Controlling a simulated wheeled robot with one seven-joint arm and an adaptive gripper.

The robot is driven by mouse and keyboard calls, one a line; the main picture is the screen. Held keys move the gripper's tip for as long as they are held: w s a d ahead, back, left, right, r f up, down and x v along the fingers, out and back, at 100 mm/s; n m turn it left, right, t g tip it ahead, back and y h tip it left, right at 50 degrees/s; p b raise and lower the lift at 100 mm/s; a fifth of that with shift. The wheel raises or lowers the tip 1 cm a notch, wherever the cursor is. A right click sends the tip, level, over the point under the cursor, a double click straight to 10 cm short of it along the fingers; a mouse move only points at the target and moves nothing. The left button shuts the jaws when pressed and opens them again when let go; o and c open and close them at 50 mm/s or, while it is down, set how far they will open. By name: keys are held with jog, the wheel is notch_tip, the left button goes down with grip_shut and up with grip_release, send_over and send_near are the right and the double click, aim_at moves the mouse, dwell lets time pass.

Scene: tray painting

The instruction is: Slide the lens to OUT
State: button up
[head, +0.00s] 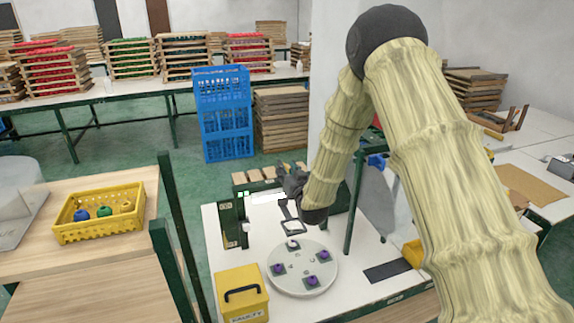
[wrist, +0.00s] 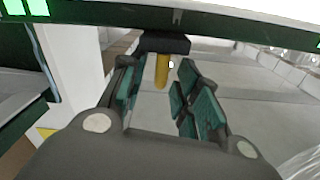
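My gripper (wrist: 161,68) is open in the wrist view, its teal-padded fingers spread apart. A short yellow peg (wrist: 162,72) hangs under a dark block (wrist: 163,43) and appears between the fingertips, with clear gaps on both sides. I cannot tell how deep between the fingers it is. In the head view my gripper (head: 291,187) is small and dark, at the lit station behind the round plate. A dark square frame (head: 292,227) with a pale middle, perhaps the lens, is just below it. No OUT marking is readable.
Dark green posts (head: 354,205) rise near my arm. A yellow crate (head: 98,214) sits on the left wooden table.

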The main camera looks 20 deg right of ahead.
jog(key=shift+w, duration=0.85)
grip_shut()
